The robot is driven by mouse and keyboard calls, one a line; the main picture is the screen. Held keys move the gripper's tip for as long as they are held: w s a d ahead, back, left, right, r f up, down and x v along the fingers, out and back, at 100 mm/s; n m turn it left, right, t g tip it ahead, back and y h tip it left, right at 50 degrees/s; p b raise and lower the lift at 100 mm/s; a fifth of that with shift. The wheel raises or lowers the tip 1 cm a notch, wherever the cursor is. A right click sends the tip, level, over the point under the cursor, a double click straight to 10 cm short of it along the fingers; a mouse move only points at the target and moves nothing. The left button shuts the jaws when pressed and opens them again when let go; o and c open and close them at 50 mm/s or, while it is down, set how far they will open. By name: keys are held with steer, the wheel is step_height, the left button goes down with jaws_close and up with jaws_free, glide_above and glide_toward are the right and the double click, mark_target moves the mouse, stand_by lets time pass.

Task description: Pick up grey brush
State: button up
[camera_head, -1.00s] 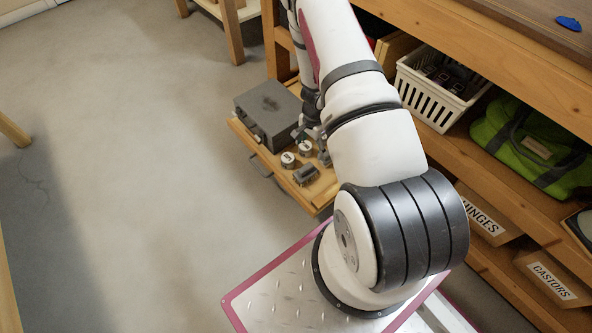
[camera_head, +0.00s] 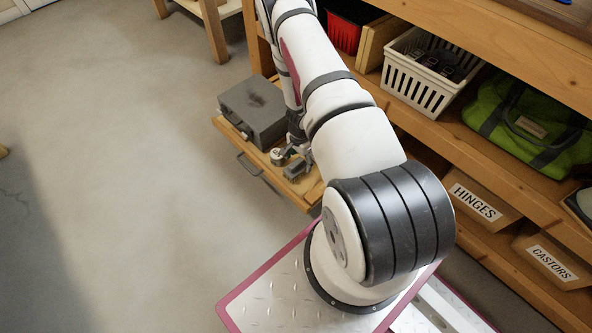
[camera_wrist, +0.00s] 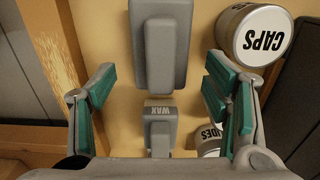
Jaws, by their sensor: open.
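A long grey block with a raised middle (camera_wrist: 165,55), which looks like the grey brush, lies on the wooden drawer floor in the wrist view. A smaller grey block labelled WAX (camera_wrist: 160,137) sits just below it in the picture. I cannot tell if the two touch. My gripper (camera_wrist: 160,80) is open and empty above them, its teal-padded fingers on either side. In the head view my gripper (camera_head: 294,150) is low over the open drawer, partly hidden by my arm. A grey block (camera_head: 296,169) shows beside it there; I cannot tell which of the two it is.
A white tin labelled CAPS (camera_wrist: 263,35) stands close to the right finger, and another tin (camera_wrist: 209,140), partly hidden, is below it. A grey case (camera_head: 255,110) fills the drawer's far end. The wooden drawer (camera_head: 295,190) stands open below shelves with a white basket (camera_head: 420,82).

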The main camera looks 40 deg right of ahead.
mark_target(298, 166)
steer(key=f, duration=0.1)
steer(key=f+b, duration=0.1)
steer(key=f, duration=0.2)
steer(key=shift+a+b, duration=0.25)
steer(key=shift+b, duration=0.1)
steer(key=c, duration=1.3)
steer(key=shift+c, duration=0.2)
steer(key=shift+r, duration=0.1)
steer(key=shift+r+p, duration=0.35)
steer(key=shift+r, duration=0.15)
step_height(298, 166, up, 3)
steer(key=shift+s+f+p, duration=0.1)
steer(key=shift+s+p, duration=0.05)
steer(key=shift+p, duration=0.7)
steer(key=s+a+r+p, duration=0.1)
steer(key=s+a+p, duration=0.2)
steer(key=s, duration=1.2)
steer(key=shift+a+p, duration=0.35)
steer(key=shift+a, duration=0.6)
